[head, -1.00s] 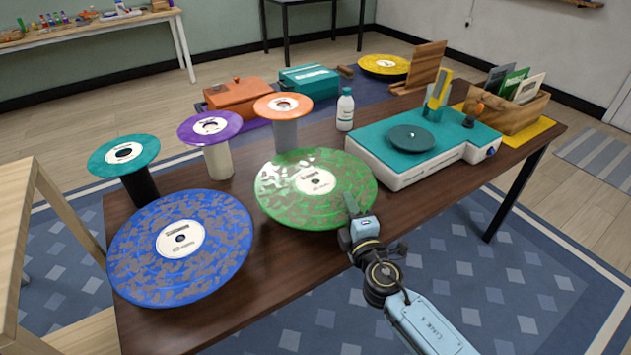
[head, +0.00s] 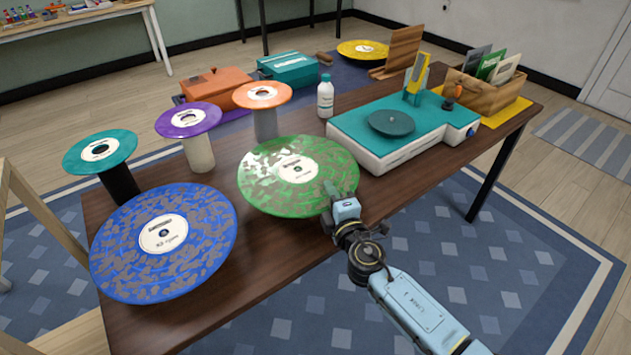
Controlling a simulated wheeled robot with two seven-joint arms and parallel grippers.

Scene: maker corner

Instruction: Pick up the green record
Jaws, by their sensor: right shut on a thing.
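The green record (head: 265,190), mottled with grey and with a white label, is at the middle of the brown table. My right gripper (head: 333,192) is at its right front edge and is shut on that edge. The record looks roughly level; whether it touches the table or hangs a little above it is hard to tell. Its underside is hidden. My left gripper is not in view.
A blue record (head: 205,255) lies to the left. Teal (head: 120,143), purple (head: 207,112) and orange (head: 283,93) small records stand on posts behind. A white bottle (head: 325,97) and a teal turntable (head: 350,127) are at the back right. A wooden crate (head: 487,95) holds sleeves.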

